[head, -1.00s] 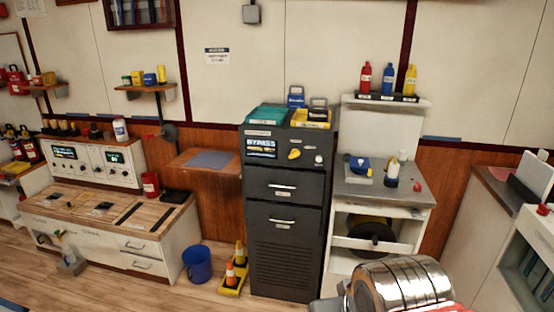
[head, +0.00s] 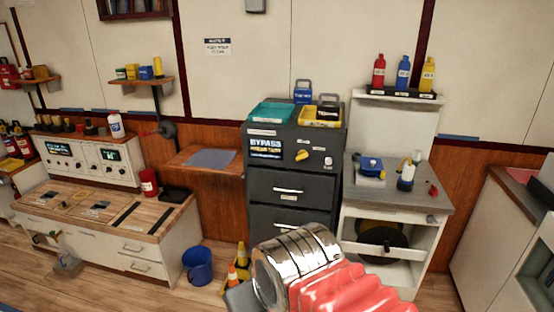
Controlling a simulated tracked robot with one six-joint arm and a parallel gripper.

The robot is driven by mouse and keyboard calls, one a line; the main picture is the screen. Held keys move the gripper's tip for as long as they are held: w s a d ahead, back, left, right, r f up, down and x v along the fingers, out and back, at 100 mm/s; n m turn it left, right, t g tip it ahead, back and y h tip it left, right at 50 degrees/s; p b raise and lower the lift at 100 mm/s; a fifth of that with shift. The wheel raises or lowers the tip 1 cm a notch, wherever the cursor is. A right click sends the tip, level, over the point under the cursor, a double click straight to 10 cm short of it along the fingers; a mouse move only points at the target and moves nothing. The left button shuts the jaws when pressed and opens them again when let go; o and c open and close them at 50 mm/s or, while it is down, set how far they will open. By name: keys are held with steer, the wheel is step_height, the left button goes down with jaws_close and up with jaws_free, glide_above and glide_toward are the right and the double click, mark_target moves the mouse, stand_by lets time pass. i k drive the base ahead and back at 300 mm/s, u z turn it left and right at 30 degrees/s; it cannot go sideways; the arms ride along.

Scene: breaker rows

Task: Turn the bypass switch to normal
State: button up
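The bypass switch is a yellow knob (head: 302,155) on the upper front of a dark grey cabinet (head: 262,196). The knob looks tilted, but its labels are too small to read. A display reading BYPASS (head: 265,147) is to its left, and a small pale round knob (head: 328,161) is to its right. My arm, with silver rings and a red ribbed part, rises from the bottom of the head view in front of the cabinet's lower part. It hides the lower drawer area. My gripper's fingers are not visible.
A white workbench (head: 432,205) with a blue item (head: 371,166) stands close to the cabinet's right. A teal tray (head: 270,112) and yellow tray (head: 316,114) sit on top.

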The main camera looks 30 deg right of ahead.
mark_target(302, 154)
steer(key=u, duration=0.1)
steer(key=i, duration=1)
steer(key=z, duration=0.35)
